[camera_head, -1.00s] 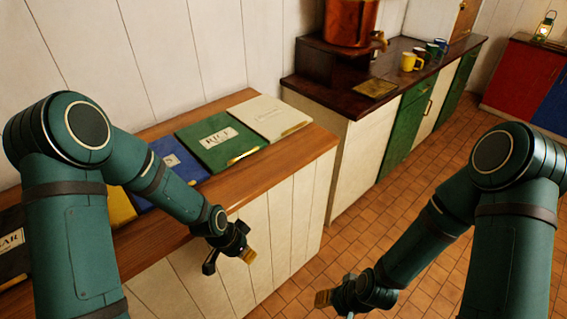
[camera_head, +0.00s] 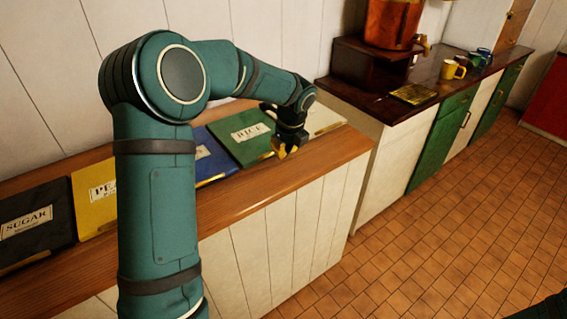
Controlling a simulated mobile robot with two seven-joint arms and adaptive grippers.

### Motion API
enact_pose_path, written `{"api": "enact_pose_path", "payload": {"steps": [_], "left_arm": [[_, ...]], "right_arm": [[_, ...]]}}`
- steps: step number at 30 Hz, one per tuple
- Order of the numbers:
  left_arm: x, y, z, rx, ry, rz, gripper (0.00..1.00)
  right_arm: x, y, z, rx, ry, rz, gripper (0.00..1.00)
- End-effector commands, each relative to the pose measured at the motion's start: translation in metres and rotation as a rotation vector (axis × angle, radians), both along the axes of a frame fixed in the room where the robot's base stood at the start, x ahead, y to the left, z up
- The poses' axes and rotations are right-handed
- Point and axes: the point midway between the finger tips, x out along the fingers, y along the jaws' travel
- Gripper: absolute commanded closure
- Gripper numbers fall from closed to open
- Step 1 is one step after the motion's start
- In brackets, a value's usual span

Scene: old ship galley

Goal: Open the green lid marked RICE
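The green lid marked RICE (camera_head: 236,133) lies flat and shut in the wooden counter top, between a blue lid and a cream lid. My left gripper (camera_head: 283,148) is over the lid's front right corner area, with its yellow fingertips pointing down. The gripper and wrist hide the right part of the lid and any handle there. I cannot tell whether the fingers touch the lid or how far apart they are. My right gripper is out of view.
The blue lid (camera_head: 208,160), a yellow lid (camera_head: 95,205), and the black SUGAR lid (camera_head: 35,228) lie to the left. The cream lid (camera_head: 325,121) is on the right, partly hidden. A dark counter (camera_head: 365,103) with mugs stands beyond. The tiled floor is clear.

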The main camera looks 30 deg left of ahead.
Motion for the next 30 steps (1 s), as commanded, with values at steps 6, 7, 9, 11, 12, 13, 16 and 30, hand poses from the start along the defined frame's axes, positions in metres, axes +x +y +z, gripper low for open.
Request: {"api": "enact_pose_path", "payload": {"steps": [6, 7, 9, 11, 12, 13, 16, 30], "left_arm": [[0.000, 0.023, 0.019, 0.073, 0.029, -0.067, 1.00], [0.000, 0.024, 0.017, 0.074, 0.030, -0.067, 1.00], [0.001, 0.026, 0.008, 0.074, 0.030, -0.067, 1.00], [0.002, 0.028, -0.001, 0.073, 0.030, -0.067, 1.00], [0.003, 0.030, -0.009, 0.072, 0.031, -0.066, 1.00], [0.003, 0.032, -0.014, 0.072, 0.030, -0.067, 1.00], [0.005, 0.036, -0.031, 0.071, 0.030, -0.067, 1.00], [0.011, 0.049, -0.072, 0.071, 0.026, -0.066, 1.00]], "right_arm": [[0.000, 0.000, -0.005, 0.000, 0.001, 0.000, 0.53], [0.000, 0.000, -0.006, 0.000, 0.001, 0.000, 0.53], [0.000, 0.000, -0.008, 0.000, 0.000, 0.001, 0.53], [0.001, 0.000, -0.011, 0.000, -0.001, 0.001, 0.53], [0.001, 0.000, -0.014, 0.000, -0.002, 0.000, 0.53], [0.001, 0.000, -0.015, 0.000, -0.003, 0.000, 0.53], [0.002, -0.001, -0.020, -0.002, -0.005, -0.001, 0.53], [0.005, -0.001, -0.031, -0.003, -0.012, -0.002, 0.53]]}}
